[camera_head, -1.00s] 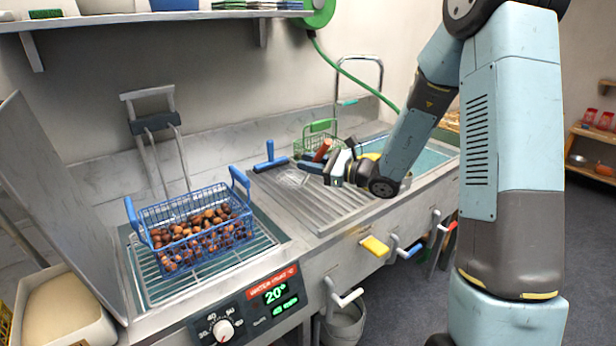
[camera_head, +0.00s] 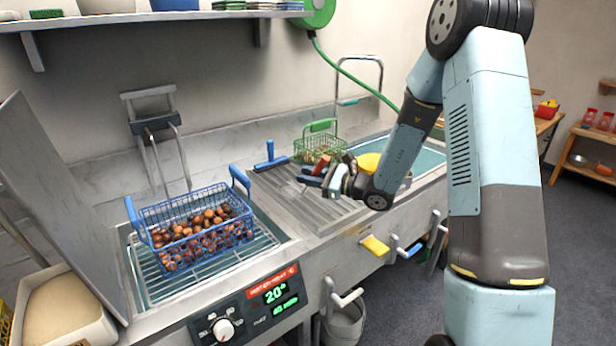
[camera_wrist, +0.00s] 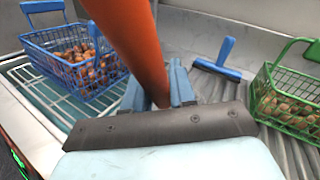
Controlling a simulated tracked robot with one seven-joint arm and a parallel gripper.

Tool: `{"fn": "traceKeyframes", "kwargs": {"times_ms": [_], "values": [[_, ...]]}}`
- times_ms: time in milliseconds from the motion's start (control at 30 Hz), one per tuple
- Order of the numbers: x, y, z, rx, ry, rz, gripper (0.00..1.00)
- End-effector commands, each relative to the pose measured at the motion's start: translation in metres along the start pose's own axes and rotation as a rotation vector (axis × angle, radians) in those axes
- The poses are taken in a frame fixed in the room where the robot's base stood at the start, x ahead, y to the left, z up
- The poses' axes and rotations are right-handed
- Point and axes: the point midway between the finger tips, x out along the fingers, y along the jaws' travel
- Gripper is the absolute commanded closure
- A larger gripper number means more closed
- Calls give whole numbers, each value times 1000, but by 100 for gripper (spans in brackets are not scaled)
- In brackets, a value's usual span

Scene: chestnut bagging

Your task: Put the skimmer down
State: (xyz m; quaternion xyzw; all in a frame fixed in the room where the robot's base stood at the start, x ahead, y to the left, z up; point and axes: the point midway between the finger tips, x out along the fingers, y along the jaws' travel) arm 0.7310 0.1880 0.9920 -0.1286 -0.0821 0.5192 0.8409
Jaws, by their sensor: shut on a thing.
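The skimmer's orange handle (camera_head: 320,164) is in my gripper (camera_head: 314,179), above the grooved drainboard. In the wrist view the handle (camera_wrist: 133,40) rises steeply, tilted, between the blue fingers of my gripper (camera_wrist: 158,95), which are shut on it. A faint wire shape beside the fingers in the head view may be the skimmer's head. I cannot tell whether it touches the drainboard. The handle's lower end is hidden in the wrist view.
A blue basket of chestnuts (camera_head: 190,218) sits on the left rack. A green basket (camera_head: 335,146), also with chestnuts, stands behind my gripper. A blue squeegee (camera_head: 270,158) lies at the drainboard's back. The grooved drainboard (camera_head: 315,213) is clear in front.

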Motion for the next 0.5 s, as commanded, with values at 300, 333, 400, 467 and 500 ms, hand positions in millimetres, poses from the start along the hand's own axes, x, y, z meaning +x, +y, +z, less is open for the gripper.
{"fn": "traceKeyframes", "kwargs": {"times_ms": [300, 333, 400, 467, 500], "values": [[0, 0, -1, 0, 0, 0, 49], [0, 0, -1, 0, 0, 0, 49], [0, 0, -1, 0, 0, -1, 49], [0, 0, -1, 0, 0, -1, 49], [0, 0, -1, 0, 0, -1, 49]]}}
